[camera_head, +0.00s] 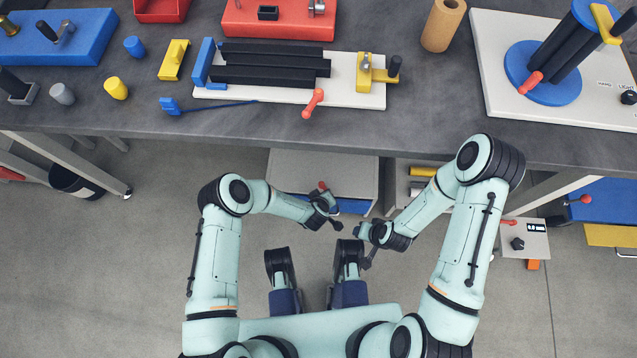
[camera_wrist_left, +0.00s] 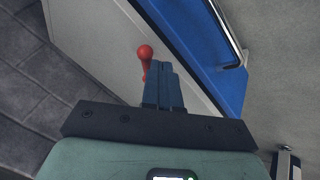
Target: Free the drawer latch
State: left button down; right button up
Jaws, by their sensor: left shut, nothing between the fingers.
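The drawer latch is a red lever with a ball end (camera_head: 322,186), on the grey cabinet (camera_head: 300,168) under the bench. In the left wrist view the red lever (camera_wrist_left: 145,52) stands just beyond my fingertips, its lower part hidden by them.
The bench (camera_head: 420,125) overhangs the cabinet, with a white fixture board (camera_head: 345,97) and a loose red-handled lever (camera_head: 313,103) near its edge.

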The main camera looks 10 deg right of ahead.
pick_arm(q)
jog(key=shift+w+d+n+y, duration=0.1)
jog(key=shift+d+n+y, duration=0.6)
jog(key=shift+n, duration=0.4)
pick_arm(e)
jog(key=shift+s+a+r, duration=0.1)
jog(key=shift+s, duration=0.05)
pick_arm(q)
jog(key=shift+d, duration=0.2)
